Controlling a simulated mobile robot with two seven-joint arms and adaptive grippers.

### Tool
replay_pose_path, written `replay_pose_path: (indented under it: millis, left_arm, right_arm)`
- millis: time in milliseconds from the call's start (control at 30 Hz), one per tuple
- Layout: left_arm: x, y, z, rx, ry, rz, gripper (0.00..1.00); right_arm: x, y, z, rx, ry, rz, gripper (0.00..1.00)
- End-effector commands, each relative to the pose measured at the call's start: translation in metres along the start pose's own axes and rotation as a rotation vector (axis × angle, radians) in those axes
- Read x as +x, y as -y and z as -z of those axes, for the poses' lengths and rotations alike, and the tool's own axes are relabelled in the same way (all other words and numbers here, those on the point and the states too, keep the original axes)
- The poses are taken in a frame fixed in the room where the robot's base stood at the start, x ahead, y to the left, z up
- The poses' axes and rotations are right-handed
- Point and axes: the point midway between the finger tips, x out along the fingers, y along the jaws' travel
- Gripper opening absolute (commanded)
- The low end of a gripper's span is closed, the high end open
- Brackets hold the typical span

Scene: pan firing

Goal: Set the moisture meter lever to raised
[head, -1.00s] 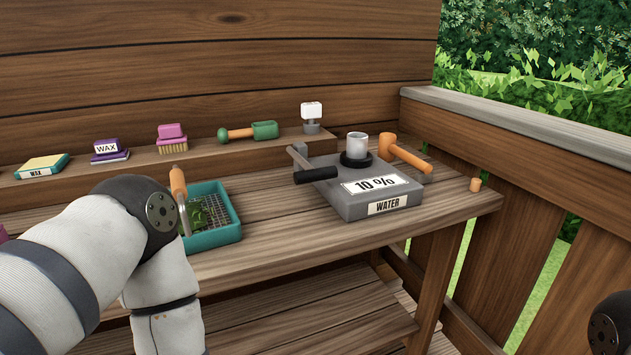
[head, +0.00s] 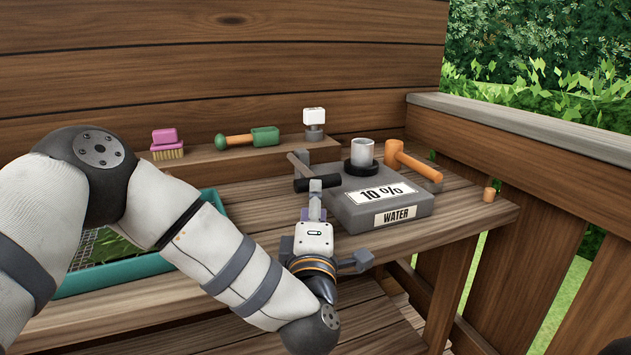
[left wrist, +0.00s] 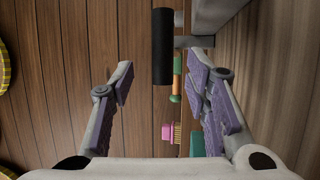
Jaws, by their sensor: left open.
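The moisture meter (head: 350,215) is a grey box on the bench, labelled "10 %" and "WATER", with a pale cup (head: 362,152) on top. Its lever, a black handle (head: 303,185) on a grey arm, is at the box's left side. The handle looks low, about level with the box top. My left gripper (head: 338,225) is open in front of the lever, at the bench's front edge. In the left wrist view the black handle (left wrist: 163,45) appears ahead of the gap between the fingers (left wrist: 161,75), apart from both. My right gripper is out of view.
An orange mallet-like piece (head: 412,162) is at the meter's right. A teal tray (head: 125,273) lies left, partly behind my left arm. Bench right of the meter is mostly clear.

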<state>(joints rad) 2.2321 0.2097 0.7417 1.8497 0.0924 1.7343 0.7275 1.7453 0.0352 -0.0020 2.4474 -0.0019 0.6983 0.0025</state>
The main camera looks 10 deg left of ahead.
Motion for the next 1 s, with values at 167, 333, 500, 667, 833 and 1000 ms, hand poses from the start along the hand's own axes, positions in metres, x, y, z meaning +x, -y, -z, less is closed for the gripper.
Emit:
replay_pose_path:
  millis: [167, 333, 500, 667, 833, 1000]
  left_arm:
    - [0.044, 0.002, 0.001, 0.003, -0.004, 0.000, 0.43]
    - [0.069, 0.002, 0.000, 0.003, -0.001, 0.002, 0.43]
    - [0.076, 0.001, 0.000, 0.003, 0.001, 0.002, 0.43]
    - [0.076, 0.001, 0.000, 0.003, 0.001, 0.002, 0.43]
    - [0.076, 0.001, 0.000, 0.003, 0.001, 0.002, 0.04]
    - [0.076, 0.001, 0.000, 0.003, 0.001, 0.001, 0.00]
  right_arm:
    - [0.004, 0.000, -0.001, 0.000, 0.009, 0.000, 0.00]
    - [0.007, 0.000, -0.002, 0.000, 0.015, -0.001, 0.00]
    - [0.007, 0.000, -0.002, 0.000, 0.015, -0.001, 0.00]
    - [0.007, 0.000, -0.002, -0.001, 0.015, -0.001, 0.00]
    - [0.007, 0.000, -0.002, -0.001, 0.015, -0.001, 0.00]
    - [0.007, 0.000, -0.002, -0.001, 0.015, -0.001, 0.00]
